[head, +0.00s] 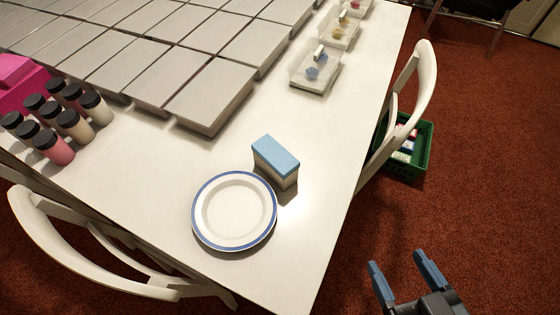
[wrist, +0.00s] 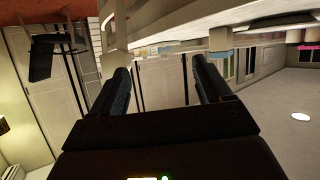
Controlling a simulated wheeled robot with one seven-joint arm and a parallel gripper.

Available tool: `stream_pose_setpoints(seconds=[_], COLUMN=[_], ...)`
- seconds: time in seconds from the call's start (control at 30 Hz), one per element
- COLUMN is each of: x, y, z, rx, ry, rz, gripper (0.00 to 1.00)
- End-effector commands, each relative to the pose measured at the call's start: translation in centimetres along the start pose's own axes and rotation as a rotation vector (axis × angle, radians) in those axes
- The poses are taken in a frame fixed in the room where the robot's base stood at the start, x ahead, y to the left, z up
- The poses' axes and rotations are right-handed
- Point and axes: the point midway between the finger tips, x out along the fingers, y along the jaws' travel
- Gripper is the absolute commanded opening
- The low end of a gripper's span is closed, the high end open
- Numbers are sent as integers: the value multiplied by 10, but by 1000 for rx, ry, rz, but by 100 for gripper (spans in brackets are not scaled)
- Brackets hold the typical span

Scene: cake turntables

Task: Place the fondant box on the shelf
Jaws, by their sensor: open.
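A small upright box (head: 275,162) with a light blue top and pale sides stands on the white table, just right of and behind a plate. No label shows on it, so I cannot tell for certain that it is the fondant box. I cannot make out a shelf clearly in either view. My gripper (head: 398,262) is open and empty at the lower right of the head view, over the red floor and apart from the table. In the wrist view its two dark fingers (wrist: 164,80) are spread with nothing between them.
The blue-rimmed plate (head: 234,211) is near the table's front corner. Grey slabs (head: 210,97) cover the back left; several bottles (head: 75,126) stand left. Clear containers (head: 316,72) line the right edge. A white chair (head: 415,100) and green crate (head: 418,160) are beside the table.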

Motion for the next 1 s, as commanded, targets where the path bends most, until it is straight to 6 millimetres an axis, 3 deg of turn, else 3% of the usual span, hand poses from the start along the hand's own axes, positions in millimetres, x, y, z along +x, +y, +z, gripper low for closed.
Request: stream_pose_setpoints(seconds=[0.03,0.2,0.4,0.63,1.0], x=[22,85,142,168,194], y=[-6,-34,-83,-121,-140], z=[-7,-28,-70,-103,-108], rx=[-13,-60,-120,-167,-174], ry=[4,-10,-1,17,19], rz=[-37,-181,-371,-509,-531], gripper=[78,78,78,78,78])
